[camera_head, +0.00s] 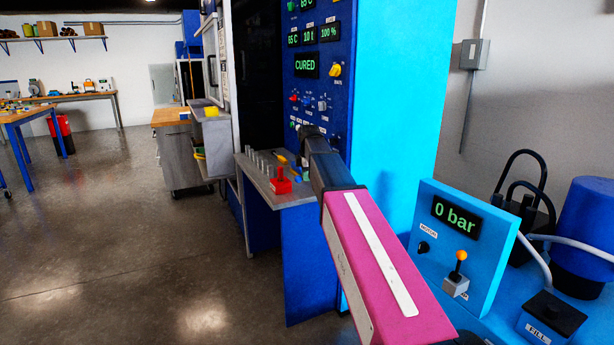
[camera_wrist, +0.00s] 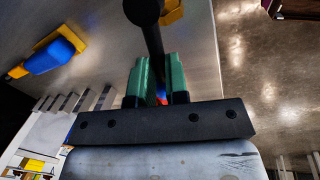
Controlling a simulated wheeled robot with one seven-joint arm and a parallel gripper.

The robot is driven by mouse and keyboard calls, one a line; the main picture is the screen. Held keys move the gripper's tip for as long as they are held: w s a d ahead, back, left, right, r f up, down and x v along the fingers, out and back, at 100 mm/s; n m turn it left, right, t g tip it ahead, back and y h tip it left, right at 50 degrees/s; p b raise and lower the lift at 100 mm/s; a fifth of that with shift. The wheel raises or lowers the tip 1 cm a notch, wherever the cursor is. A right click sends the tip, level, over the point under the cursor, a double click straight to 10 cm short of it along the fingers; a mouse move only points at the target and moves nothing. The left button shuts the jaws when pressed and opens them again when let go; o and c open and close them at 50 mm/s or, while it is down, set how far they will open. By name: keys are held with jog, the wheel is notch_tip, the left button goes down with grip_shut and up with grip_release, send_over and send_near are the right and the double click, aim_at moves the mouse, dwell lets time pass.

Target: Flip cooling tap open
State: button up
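My gripper (camera_head: 308,133) is in front of the blue control panel, above the small grey shelf in the head view. In the wrist view, a black rod (camera_wrist: 154,42) with a round black end lies between or just behind the green fingers (camera_wrist: 159,82). I cannot tell whether they touch it. A red lever block (camera_head: 281,184) stands on the shelf, beside my arm. No readable label marks the cooling tap, so I cannot tell which part it is. The gripper partly hides the panel's lower controls.
The grey shelf (camera_head: 254,176) holds several grey pegs (camera_head: 262,163); a blue-and-yellow piece (camera_wrist: 52,57) shows in the wrist view. The panel (camera_head: 322,85) has displays and a yellow knob (camera_head: 335,70). A light-blue unit (camera_head: 472,246) reads 0 bar.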

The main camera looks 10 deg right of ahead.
grip_shut()
jog(key=shift+s, duration=0.1)
jog(key=shift+s+d+n+y, duration=0.15)
jog(key=shift+s+n, duration=0.2)
jog(key=shift+n, duration=0.4)
jog(key=shift+s+d+n+y, duration=0.15)
jog(key=shift+s+n, duration=0.15)
jog(key=shift+n, duration=0.45)
jog(key=shift+a, duration=0.1)
jog(key=o, duration=0.7)
grip_release()
jog(key=shift+r, duration=0.15)
jog(key=v, duration=1)
jog(key=shift+r, duration=0.3)
